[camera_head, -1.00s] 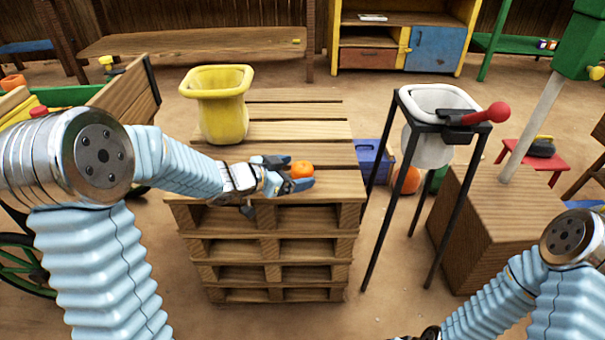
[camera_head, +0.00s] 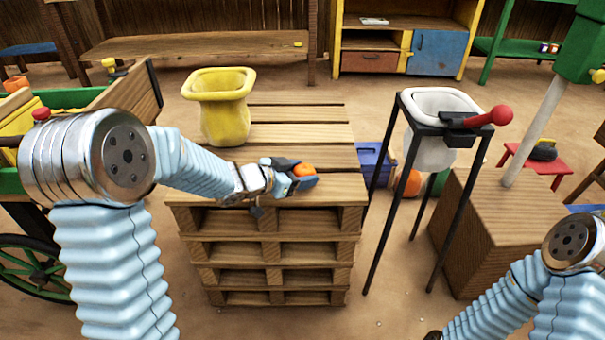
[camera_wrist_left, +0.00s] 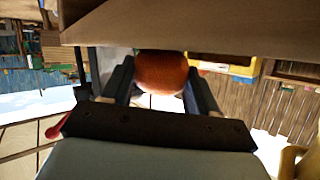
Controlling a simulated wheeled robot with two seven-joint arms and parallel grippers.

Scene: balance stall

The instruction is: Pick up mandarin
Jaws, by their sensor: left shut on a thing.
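The mandarin (camera_head: 304,169) is a small orange ball over the near right part of the pallet stack's top. My left gripper (camera_head: 301,177) is shut on it, with blue fingers on either side. In the left wrist view the mandarin (camera_wrist_left: 161,72) sits between the two dark fingers of my left gripper (camera_wrist_left: 162,84). I cannot tell whether the mandarin still touches the boards.
The pallet stack (camera_head: 300,133) carries a yellow tub (camera_head: 222,115) at the back left. To the right stands a black frame holding a white bucket (camera_head: 432,146) with a red-knobbed lever (camera_head: 490,116). A blue crate (camera_head: 371,162) and a wooden block (camera_head: 500,225) stand nearby.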

